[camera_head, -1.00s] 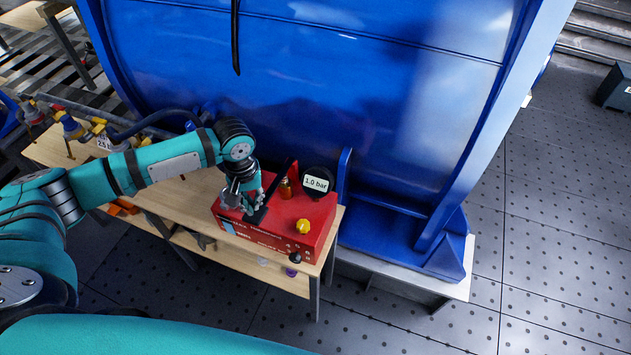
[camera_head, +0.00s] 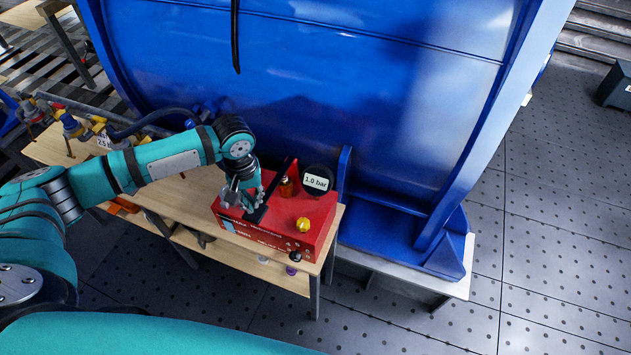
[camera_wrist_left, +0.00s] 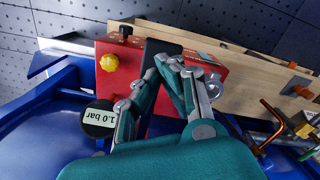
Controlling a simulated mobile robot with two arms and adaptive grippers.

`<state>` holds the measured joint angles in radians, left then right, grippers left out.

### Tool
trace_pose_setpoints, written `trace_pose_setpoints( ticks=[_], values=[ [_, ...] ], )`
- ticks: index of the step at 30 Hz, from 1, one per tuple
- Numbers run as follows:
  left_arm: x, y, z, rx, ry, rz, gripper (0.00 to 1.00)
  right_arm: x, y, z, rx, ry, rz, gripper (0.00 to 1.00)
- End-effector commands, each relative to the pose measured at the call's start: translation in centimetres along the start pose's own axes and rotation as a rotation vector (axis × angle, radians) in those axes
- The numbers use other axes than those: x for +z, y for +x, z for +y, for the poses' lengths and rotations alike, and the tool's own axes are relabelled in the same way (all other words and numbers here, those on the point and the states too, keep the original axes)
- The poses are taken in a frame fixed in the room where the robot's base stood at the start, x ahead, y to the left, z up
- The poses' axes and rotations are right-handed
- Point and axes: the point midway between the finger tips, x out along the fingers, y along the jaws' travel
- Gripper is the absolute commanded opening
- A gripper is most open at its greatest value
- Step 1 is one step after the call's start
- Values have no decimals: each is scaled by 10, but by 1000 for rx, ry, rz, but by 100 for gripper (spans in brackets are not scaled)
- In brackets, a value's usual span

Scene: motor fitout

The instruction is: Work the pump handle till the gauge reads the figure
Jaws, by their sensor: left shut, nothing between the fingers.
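The red pump box (camera_head: 272,228) stands on a wooden bench, with a yellow knob (camera_head: 303,224) on top. Its lever, a red arm with a black grip (camera_head: 258,215), lies low toward the near left side. The round black gauge (camera_head: 317,180) reads 1.0 bar and also shows in the left wrist view (camera_wrist_left: 98,118). My left gripper (camera_head: 249,208) is shut with nothing between its fingers, its tips right at the black grip. In the left wrist view the fingertips (camera_wrist_left: 168,62) overlap the grip (camera_wrist_left: 160,48); I cannot tell whether they touch. My right gripper is out of view.
A large blue tank (camera_head: 320,90) rises right behind the bench (camera_head: 180,205). Pipes with valves (camera_head: 95,130) and a white tag (camera_head: 105,142), seemingly 2.5 bar, are at left. Open grey floor (camera_head: 550,240) lies to the right.

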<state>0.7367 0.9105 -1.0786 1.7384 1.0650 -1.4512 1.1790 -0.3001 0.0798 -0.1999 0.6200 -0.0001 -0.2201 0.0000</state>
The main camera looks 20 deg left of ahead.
Motion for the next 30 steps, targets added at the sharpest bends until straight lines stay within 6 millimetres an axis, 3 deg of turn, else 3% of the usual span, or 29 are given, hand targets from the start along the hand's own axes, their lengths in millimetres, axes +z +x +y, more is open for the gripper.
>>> trace_pose_setpoints(
  ticks=[5, 26, 30],
  values=[
    [0, 6, 1, 0, 0, -1, 0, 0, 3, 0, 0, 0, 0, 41],
    [-8, 84, 5, 0, -1, -1, 0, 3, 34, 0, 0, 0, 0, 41],
    [-8, 75, 5, 1, 0, 1, 0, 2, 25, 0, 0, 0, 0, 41]
  ],
)
